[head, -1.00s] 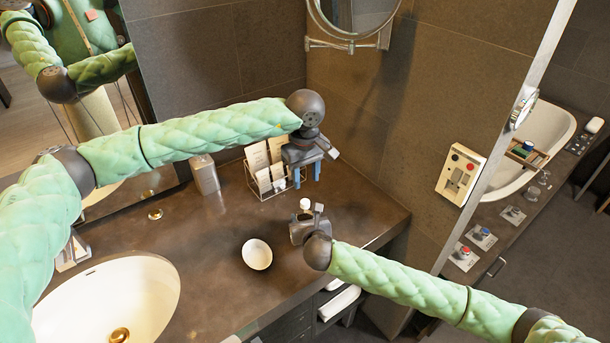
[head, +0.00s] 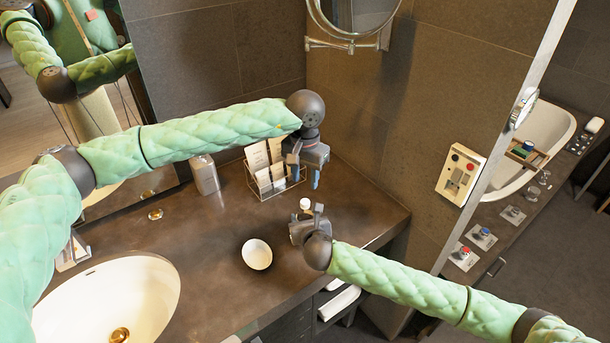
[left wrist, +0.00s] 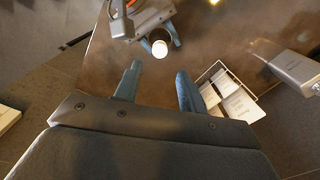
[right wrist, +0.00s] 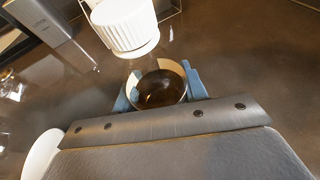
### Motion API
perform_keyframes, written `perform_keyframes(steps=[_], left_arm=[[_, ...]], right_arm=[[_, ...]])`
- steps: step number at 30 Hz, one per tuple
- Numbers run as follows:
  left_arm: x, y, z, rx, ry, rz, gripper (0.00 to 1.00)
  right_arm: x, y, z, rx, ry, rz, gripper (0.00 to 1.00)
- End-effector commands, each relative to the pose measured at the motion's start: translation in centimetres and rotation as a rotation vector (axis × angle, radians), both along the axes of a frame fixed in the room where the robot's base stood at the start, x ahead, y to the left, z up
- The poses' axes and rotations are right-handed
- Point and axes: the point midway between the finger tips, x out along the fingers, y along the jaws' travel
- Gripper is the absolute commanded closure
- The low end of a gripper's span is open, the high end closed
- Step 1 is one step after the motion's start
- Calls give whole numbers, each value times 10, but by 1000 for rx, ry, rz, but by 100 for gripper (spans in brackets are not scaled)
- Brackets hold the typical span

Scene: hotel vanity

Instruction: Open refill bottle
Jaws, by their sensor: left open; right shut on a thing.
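The refill bottle shows in the head view mainly as a white cap (head: 305,204) above my right gripper (head: 301,219). In the right wrist view the ribbed white cap (right wrist: 125,25) is large and close, with a dark round bottle part (right wrist: 160,88) between the blue fingers of my right gripper (right wrist: 160,80), shut on it. I cannot tell whether the cap is seated. My left gripper (head: 304,178) is open and empty, behind and above the cap. In the left wrist view the cap (left wrist: 160,48) lies just beyond and between the open fingertips (left wrist: 158,72).
A wire rack of cards (head: 265,183) and a grey dispenser (head: 205,175) stand at the back of the counter (head: 205,235), close to my left gripper. A white bowl (head: 257,254) is left of my right gripper. The sink (head: 110,295) is at front left.

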Motion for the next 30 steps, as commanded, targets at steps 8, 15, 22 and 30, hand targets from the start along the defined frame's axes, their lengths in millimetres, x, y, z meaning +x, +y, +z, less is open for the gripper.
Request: perform_keyframes(steps=[8,15,22,30], left_arm=[[-1,0,-22,0,2,-1,59],[-1,0,-56,0,2,0,59],[0,0,-77,1,1,0,59],[0,0,-79,0,0,0,59]], right_arm=[[0,0,0,0,0,0,100],[0,0,0,0,0,0,100],[0,0,0,0,0,0,100],[0,0,0,0,0,0,100]])
